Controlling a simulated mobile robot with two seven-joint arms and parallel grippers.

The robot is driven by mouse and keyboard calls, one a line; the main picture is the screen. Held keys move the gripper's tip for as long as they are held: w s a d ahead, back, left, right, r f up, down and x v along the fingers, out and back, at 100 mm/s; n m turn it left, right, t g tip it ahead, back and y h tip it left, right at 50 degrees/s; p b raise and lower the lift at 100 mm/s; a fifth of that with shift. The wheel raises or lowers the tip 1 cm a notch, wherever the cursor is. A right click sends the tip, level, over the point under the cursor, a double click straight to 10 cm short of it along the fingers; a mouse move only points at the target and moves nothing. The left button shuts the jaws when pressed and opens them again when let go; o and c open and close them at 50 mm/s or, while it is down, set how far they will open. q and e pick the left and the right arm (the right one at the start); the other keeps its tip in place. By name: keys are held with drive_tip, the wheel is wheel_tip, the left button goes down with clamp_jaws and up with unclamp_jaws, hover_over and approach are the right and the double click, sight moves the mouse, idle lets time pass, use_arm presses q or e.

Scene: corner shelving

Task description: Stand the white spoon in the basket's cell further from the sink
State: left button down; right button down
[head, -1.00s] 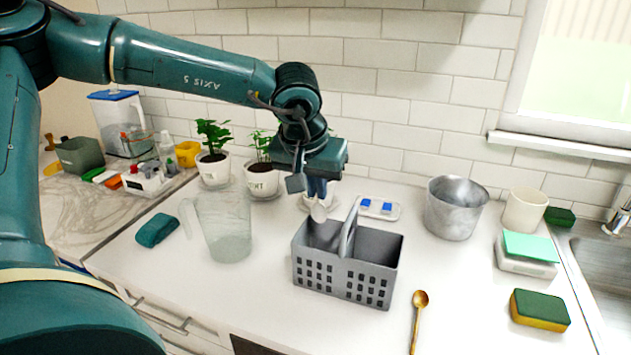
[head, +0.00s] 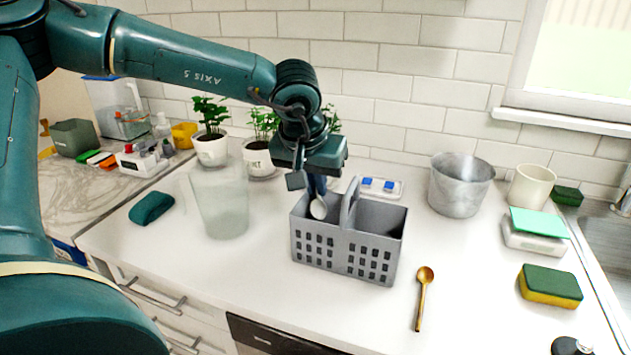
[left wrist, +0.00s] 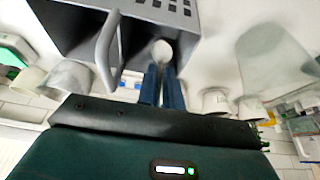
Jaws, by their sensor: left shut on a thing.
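The grey two-cell basket (head: 345,256) stands on the white counter, with an upright handle between its cells. My left gripper (head: 317,186) is above the left cell, the one further from the sink (head: 608,262). It is shut on the white spoon (head: 319,209), whose bowl points down at that cell's opening; the gripper hides the spoon's handle. In the left wrist view, the spoon's bowl (left wrist: 162,50) shows beyond the blue fingertips (left wrist: 161,86), beside the basket's handle (left wrist: 105,48). How deep the bowl sits is hard to tell. My right gripper is not in view.
A clear pitcher (head: 222,203) stands left of the basket, potted plants (head: 211,148) behind. A metal pot (head: 459,185) and a white mug (head: 531,186) stand at the back right. A golden spoon (head: 421,300) lies right of the basket. The front counter left of it is clear.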

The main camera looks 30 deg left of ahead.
use_arm(q)
drive_tip(key=c, duration=1.5)
unclamp_jaws()
drive_tip(key=shift+r, duration=0.15)
drive_tip(key=v, duration=1.3)
drive_tip(key=shift+s, duration=0.15)
